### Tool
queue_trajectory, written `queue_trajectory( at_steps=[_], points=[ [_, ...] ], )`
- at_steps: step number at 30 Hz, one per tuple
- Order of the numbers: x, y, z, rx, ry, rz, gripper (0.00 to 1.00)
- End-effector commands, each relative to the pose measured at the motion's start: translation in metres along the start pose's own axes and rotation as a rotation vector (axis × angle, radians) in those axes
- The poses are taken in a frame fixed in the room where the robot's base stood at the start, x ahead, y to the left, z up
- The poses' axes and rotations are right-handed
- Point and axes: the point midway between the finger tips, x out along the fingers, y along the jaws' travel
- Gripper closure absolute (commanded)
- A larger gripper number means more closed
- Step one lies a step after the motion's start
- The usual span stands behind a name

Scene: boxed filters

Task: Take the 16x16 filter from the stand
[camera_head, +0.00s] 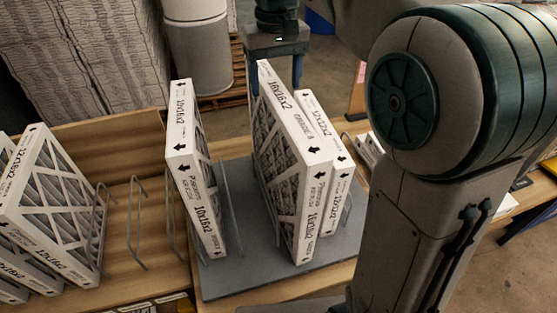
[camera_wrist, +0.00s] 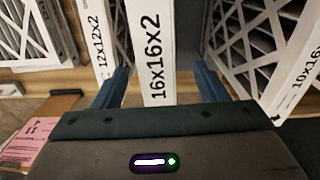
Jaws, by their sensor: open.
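The 16x16 filter (camera_head: 303,139), a white-framed box with black print, stands upright on the grey stand (camera_head: 240,283) between two other filters. In the wrist view its narrow edge, printed 16x16x2 (camera_wrist: 153,50), faces me. My gripper (camera_head: 273,78) is at the far upper end of this filter in the head view. In the wrist view my gripper (camera_wrist: 161,86) is open, one finger on each side of the filter's edge, with a visible gap at the right finger. Whether the left finger touches is unclear. The filter's lower far part is hidden.
A 12x12 filter (camera_head: 327,140) stands close on the right, and a 10x16 filter (camera_head: 182,136) stands left across a gap. Wire dividers (camera_head: 233,210) rise from the stand. More filters (camera_head: 57,200) stand on the wooden table at left. A pink sheet (camera_wrist: 45,140) lies nearby.

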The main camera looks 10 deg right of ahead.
Motion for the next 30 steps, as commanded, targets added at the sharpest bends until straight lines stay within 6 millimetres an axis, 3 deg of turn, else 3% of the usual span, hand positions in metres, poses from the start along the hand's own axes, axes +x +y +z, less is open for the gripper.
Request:
queue_trajectory(
  at_steps=[8,18,26,30],
  points=[
    [0.018,0.002,0.002,0.004,-0.001,0.0,0.34],
    [0.06,0.005,0.005,0.005,-0.001,0.0,0.34],
    [0.064,0.005,0.004,0.005,0.002,0.0,0.34],
    [0.063,0.005,0.004,0.005,0.002,0.0,0.67]
  ],
)
